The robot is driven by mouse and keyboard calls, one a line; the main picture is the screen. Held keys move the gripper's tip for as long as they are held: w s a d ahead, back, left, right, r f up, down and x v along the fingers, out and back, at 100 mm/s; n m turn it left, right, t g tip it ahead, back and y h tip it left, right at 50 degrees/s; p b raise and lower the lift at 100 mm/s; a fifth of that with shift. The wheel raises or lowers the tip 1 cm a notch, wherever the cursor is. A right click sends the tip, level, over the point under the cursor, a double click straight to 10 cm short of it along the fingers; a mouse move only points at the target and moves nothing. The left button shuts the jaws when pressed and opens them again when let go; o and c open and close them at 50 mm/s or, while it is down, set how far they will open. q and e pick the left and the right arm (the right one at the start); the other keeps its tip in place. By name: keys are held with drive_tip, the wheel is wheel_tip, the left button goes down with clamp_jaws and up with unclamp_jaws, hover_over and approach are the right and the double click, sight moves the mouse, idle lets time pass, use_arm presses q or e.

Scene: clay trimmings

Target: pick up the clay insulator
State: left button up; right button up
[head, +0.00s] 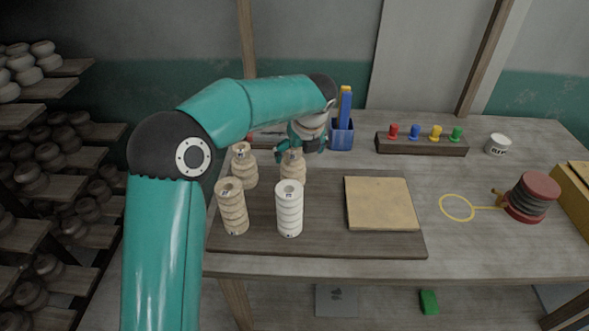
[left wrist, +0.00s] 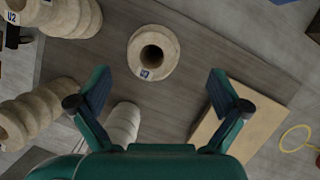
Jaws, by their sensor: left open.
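Three tan ringed clay insulators stand upright on a dark board (head: 330,246): one back left (head: 243,168), one front left (head: 232,208), and one back right (head: 293,172). A white ringed insulator (head: 289,210) stands in front of the back-right one. My left gripper (head: 300,148) is at the back-right insulator and partly hides its top. In the left wrist view my left gripper (left wrist: 160,82) is open. A tan insulator (left wrist: 166,42) with a hole in its top lies just ahead, between the lines of the fingers, with nothing gripped. My right gripper is out of view.
A beige slab (head: 381,204) lies on the board's right side. Behind are a blue cup (head: 341,137) with tools and a block (head: 421,145) with coloured pegs. A white cup (head: 498,145), a yellow loop (head: 457,208) and a red-ended cylinder (head: 530,198) are at right.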

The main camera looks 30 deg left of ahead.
sight(293, 162)
use_arm(q)
drive_tip(key=x, duration=0.5)
drive_tip(key=shift+s+a+f+p, duration=0.1)
drive_tip(key=shift+s+a+p, duration=0.2)
drive_tip(key=shift+p, duration=0.1)
drive_tip(key=shift+w+f, duration=0.2)
drive_tip(key=shift+f, duration=0.15)
drive_tip(key=c, duration=1.6)
drive_tip(key=shift+a+r, duration=0.1)
drive_tip(key=shift+c, duration=0.8)
